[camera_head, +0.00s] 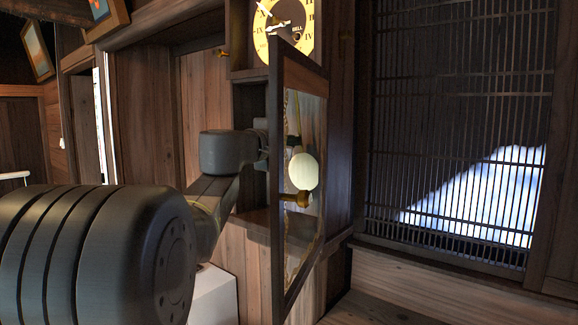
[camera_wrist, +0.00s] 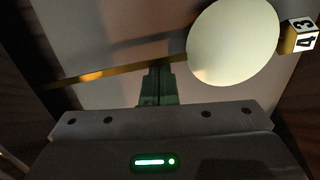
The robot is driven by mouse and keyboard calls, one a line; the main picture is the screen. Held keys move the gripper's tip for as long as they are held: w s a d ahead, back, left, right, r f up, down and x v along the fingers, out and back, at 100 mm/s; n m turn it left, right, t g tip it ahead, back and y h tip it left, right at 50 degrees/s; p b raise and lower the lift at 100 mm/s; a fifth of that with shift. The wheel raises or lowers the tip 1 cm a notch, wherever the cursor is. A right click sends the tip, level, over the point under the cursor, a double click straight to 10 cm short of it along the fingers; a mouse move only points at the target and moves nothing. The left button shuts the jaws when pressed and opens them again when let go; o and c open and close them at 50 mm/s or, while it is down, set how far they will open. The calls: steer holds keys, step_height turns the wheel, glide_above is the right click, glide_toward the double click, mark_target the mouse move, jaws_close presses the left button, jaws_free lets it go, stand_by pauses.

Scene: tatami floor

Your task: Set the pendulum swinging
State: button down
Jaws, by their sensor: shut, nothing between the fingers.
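The pendulum's pale round bob (camera_head: 303,171) shows through the glass of the clock's door in the head view. It also fills the upper right of the wrist view (camera_wrist: 235,42), on a thin brass-coloured rod (camera_wrist: 110,72). My gripper (camera_wrist: 158,68) is shut and empty, its fingertips close to the rod, left of the bob. I cannot tell whether they touch it. In the head view my gripper (camera_head: 292,140) is just above the bob, partly hidden by the door frame. The yellow clock dial (camera_head: 287,30) is above.
The narrow framed clock door (camera_head: 275,200) stands between the head camera and the pendulum. A brass-coloured piece (camera_head: 302,199) is below the bob. A lattice screen (camera_head: 460,130) is at right.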

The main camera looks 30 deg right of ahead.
steer(key=b+v, duration=0.2)
steer(key=v, duration=0.5)
steer(key=w+d+p, duration=0.2)
steer(key=w+d, duration=0.2)
steer(key=shift+d+r+p, duration=0.25)
steer(key=shift+d+p, duration=0.1)
steer(key=shift+d, duration=0.05)
steer(key=shift+s, duration=0.1)
stand_by(0.4)
